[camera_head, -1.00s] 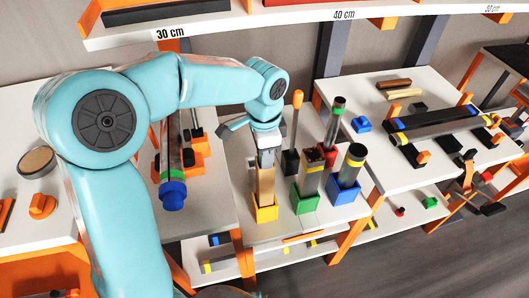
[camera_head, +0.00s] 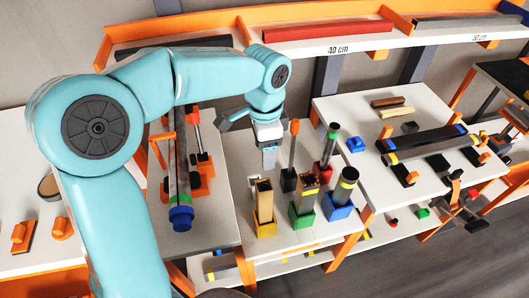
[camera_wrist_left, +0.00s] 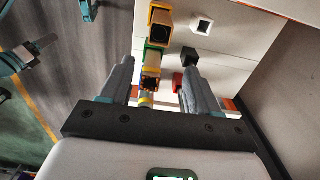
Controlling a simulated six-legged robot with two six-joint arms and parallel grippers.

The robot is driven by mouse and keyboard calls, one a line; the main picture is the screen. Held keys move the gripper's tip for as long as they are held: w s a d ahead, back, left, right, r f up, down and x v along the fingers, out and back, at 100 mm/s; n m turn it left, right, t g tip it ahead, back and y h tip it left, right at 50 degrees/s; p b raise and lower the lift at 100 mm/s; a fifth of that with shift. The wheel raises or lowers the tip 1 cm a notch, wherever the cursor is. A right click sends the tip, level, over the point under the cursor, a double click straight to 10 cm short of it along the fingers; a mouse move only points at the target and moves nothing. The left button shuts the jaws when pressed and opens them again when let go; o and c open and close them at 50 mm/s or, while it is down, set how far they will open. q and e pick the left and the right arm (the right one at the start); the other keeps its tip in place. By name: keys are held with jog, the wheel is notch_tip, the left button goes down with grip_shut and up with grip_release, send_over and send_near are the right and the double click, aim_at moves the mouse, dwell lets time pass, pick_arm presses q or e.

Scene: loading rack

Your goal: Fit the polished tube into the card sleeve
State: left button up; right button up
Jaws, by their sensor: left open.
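A brown, open-topped square tube that looks like the card sleeve (camera_head: 264,198) stands upright in a yellow base (camera_head: 264,227). It also shows in the wrist view (camera_wrist_left: 153,38), with its dark opening facing the camera. My left gripper (camera_head: 268,165) is open and empty, above and behind the sleeve and apart from it. Its two fingers are spread in the wrist view (camera_wrist_left: 158,60). I cannot tell for sure which tube is the polished one. A grey tube with blue and green end bands (camera_head: 180,190) lies on orange rests at the left. My right gripper is not in view.
Close right of the sleeve, upright pieces stand in a green base (camera_head: 302,216), a blue base (camera_head: 337,208) and a red base (camera_head: 322,168). A stick with an orange tip (camera_head: 294,128) is behind. A shelf (camera_head: 340,47) runs overhead. Another table (camera_head: 360,107) is at the right.

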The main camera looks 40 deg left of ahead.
pick_arm(q)
notch_tip(320, 180, up, 14)
jog(key=p, duration=0.9)
jog(key=shift+r, duration=0.2)
jog(key=shift+s, duration=0.25)
